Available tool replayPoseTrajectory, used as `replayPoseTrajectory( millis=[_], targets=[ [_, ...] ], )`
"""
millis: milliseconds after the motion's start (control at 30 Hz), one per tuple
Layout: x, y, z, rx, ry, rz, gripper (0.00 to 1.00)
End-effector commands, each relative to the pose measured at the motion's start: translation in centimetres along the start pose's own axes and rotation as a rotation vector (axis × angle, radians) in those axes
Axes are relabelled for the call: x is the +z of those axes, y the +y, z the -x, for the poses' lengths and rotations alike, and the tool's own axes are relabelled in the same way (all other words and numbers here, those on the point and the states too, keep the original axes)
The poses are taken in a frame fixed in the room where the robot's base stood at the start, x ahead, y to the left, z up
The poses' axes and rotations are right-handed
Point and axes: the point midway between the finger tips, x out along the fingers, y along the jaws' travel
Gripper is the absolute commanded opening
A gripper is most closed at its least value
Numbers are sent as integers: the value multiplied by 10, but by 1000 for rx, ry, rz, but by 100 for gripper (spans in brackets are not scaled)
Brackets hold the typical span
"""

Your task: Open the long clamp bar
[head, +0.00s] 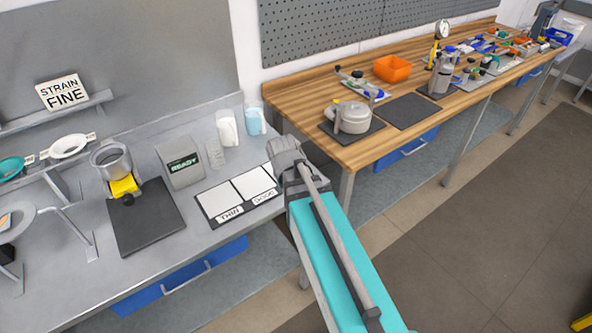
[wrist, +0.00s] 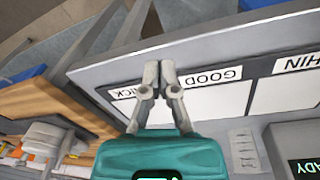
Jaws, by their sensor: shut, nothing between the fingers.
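My gripper (wrist: 159,68) is shut and empty in the wrist view, its two grey fingertips together. It is over the front edge of the grey bench, by the label cards. In the head view my arm hides the fingers. I cannot pick out the long clamp bar for certain. A slim grey bar with a dark knob (head: 357,82) lies at the back of the wooden bench, too small to tell whether it is a clamp. A round pale lidded vessel with an upright post (head: 350,117) stands on a dark mat in front of it. My gripper is apart from both.
The wooden bench (head: 310,109) holds an orange bin (head: 392,68), a bare dark mat (head: 409,111), a dial gauge stand (head: 440,42) and several small parts. The grey bench (head: 75,277) holds a READY box (head: 181,163) and cups. Open floor (head: 470,230) lies right.

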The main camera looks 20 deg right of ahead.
Motion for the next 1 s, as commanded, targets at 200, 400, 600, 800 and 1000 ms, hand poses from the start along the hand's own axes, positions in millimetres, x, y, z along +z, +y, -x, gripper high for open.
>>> replayPoseTrajectory(
  millis=[200, 400, 600, 800, 1000],
  targets=[
    [28, -15, -28, -56, -15, 1, 0],
    [42, -21, -53, -76, -34, 3, 0],
    [52, -24, -78, -81, -52, 3, 0],
    [56, -24, -86, -82, -62, 4, 0],
    [57, -24, -85, -81, -63, 4, 0]
  ],
)
